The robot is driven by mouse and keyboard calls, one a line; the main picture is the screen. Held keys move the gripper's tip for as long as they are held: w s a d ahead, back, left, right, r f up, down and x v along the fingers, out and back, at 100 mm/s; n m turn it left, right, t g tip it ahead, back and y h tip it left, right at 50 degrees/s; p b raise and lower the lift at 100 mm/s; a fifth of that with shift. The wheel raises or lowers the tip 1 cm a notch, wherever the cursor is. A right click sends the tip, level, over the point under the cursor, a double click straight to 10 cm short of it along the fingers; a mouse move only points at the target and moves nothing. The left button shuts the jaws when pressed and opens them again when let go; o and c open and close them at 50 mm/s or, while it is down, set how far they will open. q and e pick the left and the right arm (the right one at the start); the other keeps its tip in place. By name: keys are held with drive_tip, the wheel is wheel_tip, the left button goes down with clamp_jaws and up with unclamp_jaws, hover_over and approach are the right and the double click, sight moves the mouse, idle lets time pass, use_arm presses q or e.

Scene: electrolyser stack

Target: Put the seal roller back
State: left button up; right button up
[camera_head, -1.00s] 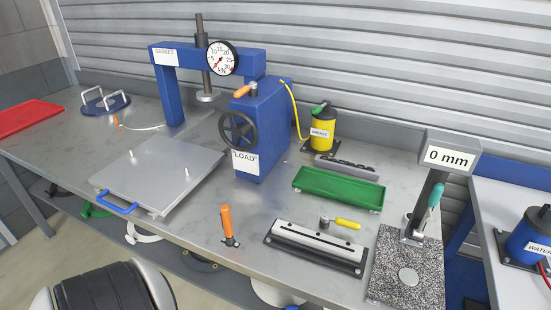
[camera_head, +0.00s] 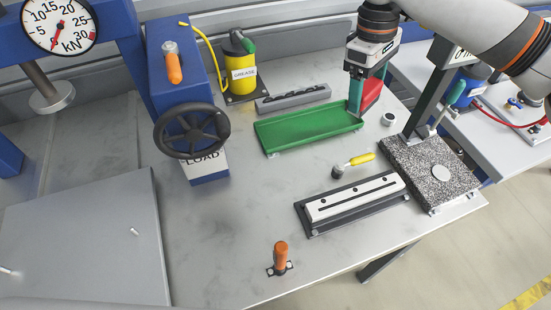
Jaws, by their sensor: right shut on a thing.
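My right gripper (camera_head: 366,92) hangs from the upper right, over the right end of a green tray (camera_head: 300,133). A teal upright piece and a red piece (camera_head: 373,93) show at its jaws, and it appears shut on the red piece. The jaws' exact hold is hard to make out. A small white ring-like piece (camera_head: 388,119) shows just right of and below the red piece. A yellow-handled tool (camera_head: 361,159) with a grey cylindrical head lies on the bench in front of the tray. I cannot tell for sure which item is the seal roller. My left gripper is out of view.
A black-and-silver bar fixture (camera_head: 355,201) and a speckled plate (camera_head: 415,160) with a gauge post stand at the right. An orange-handled tool (camera_head: 281,256) stands upright in front. The blue press (camera_head: 180,70), its handwheel (camera_head: 192,131) and the yellow grease can (camera_head: 238,75) are left and behind.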

drive_tip(key=a+f+n+t+y+b, duration=0.15)
drive_tip(key=a+f+n, duration=0.45)
drive_tip(key=n, duration=1.1)
drive_tip(key=a+f+n+y+b, duration=0.1)
drive_tip(key=a+f+n+b, duration=0.25)
drive_tip(key=a+n, duration=1)
drive_tip(key=d+f+n, duration=0.1)
drive_tip(key=f, duration=0.2)
drive_tip(key=d+f+n+p, duration=0.1)
drive_tip(key=d+f+n, duration=0.1)
drive_tip(key=f, duration=0.1)
drive_tip(key=d+f+n+p, duration=0.1)
drive_tip(key=f, duration=0.2)
drive_tip(key=shift+w+d+f+n+h, duration=0.15)
drive_tip(key=shift+w+d+n+h, duration=0.1)
drive_tip(key=shift+w+d, duration=0.1)
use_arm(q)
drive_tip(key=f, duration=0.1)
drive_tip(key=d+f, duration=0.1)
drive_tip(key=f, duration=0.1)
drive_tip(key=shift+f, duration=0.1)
use_arm(e)
drive_tip(key=shift+f, duration=0.4)
drive_tip(key=shift+f, duration=0.15)
drive_tip(key=o, duration=0.9)
drive_tip(key=shift+o, duration=0.2)
